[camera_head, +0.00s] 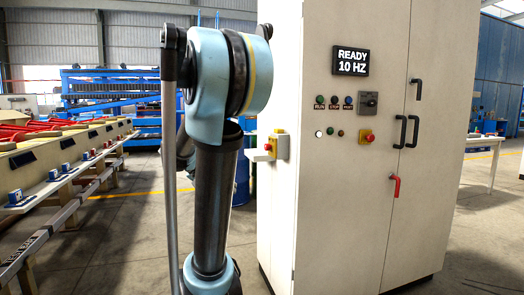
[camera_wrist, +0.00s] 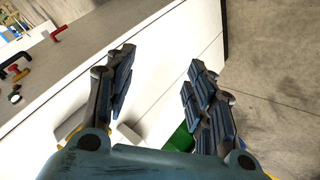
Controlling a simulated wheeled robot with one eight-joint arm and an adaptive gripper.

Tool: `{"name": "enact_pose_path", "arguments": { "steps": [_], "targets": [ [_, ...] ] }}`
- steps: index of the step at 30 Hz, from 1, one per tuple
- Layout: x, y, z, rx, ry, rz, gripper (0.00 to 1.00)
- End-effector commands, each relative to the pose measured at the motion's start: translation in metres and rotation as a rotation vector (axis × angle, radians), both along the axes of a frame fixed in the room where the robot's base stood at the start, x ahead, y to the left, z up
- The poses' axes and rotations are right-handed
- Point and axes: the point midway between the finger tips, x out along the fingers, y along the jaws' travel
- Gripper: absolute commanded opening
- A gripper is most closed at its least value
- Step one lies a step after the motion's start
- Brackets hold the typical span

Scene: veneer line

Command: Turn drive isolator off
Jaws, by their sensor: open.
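The grey-white drive cabinet (camera_head: 345,215) stands right of my arm in the head view. A red lever handle (camera_head: 396,187) hangs downward low on its front; a red handle also shows in the wrist view (camera_wrist: 59,33). A dark grey rotary switch (camera_head: 368,103) sits higher, beside the buttons. No readable label shows which is the drive isolator. The display (camera_head: 351,61) reads "READY 10 HZ". My gripper (camera_wrist: 160,65) is open and empty in the wrist view, with the pale cabinet face beyond its fingers, apart from the handle. It is hidden in the head view.
A conveyor (camera_head: 70,150) runs at the left. Concrete floor (camera_head: 130,255) is clear between.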

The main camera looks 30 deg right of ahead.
Motion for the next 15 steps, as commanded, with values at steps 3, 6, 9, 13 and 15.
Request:
{"name": "enact_pose_path", "arguments": {
  "steps": [3, 6, 9, 13, 15],
  "targets": [
    [0.031, -0.022, 0.023, -0.115, -0.054, -0.091, 0.49],
    [0.054, -0.039, 0.040, -0.214, -0.106, -0.164, 0.49],
    [0.078, -0.055, 0.057, -0.316, -0.166, -0.230, 0.49],
    [0.109, -0.071, 0.076, -0.449, -0.252, -0.307, 0.49],
    [0.125, -0.079, 0.085, -0.522, -0.303, -0.344, 0.49]
  ]
}}
